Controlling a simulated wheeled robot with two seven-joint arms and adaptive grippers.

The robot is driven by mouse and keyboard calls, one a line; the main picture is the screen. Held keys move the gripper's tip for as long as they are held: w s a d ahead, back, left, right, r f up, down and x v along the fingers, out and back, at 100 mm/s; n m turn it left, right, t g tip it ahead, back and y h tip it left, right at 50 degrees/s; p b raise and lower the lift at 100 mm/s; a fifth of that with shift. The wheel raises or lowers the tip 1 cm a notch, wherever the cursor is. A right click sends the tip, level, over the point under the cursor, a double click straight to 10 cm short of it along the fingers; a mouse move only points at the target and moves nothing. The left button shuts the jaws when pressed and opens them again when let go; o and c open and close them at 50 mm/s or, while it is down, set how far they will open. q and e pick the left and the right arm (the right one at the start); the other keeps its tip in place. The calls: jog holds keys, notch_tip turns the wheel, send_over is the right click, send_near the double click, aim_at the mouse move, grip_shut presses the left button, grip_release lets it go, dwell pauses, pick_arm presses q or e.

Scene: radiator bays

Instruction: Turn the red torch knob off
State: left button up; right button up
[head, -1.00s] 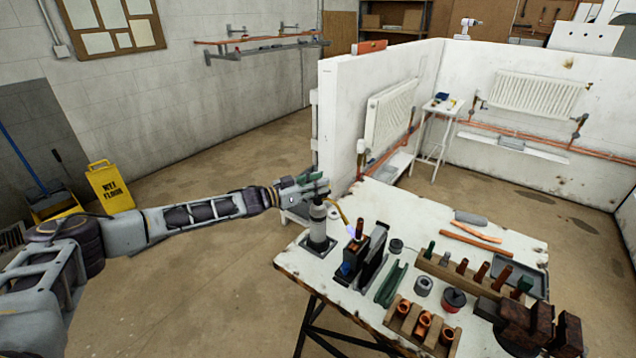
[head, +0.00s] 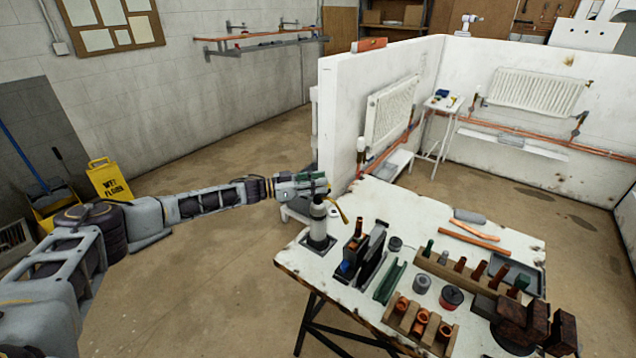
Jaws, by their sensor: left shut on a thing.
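The torch (head: 318,222) is a grey cylinder standing upright in a dark square base at the left end of the white workbench (head: 312,268). Its thin brass-coloured tube (head: 341,211) bends out to the right and down. No glow shows at the tube's tip. My left gripper (head: 318,186) is at the top of the torch, its jaws shut on the knob there. The red knob itself is hidden by the gripper, so its angle cannot be seen. My right gripper is out of view.
A dark upright holder (head: 357,250), a green channel (head: 390,282), a wooden block with copper fittings (head: 420,325) and a dark clamp-like tool (head: 525,322) crowd the bench to the right. A white partition (head: 338,130) rises behind. Open floor lies to the left.

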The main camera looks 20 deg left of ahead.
pick_arm(q)
jog(key=shift+m+g+h, duration=0.3)
jog(key=shift+m+g, duration=0.2)
jog(key=shift+g, duration=0.2)
jog(key=o, duration=1)
jog(key=shift+o, duration=0.2)
jog(key=shift+a, duration=0.1)
jog(key=v, duration=1.1)
jog(key=shift+s+a, duration=0.2)
jog(key=shift+a, duration=0.15)
jog(key=shift+m, duration=0.3)
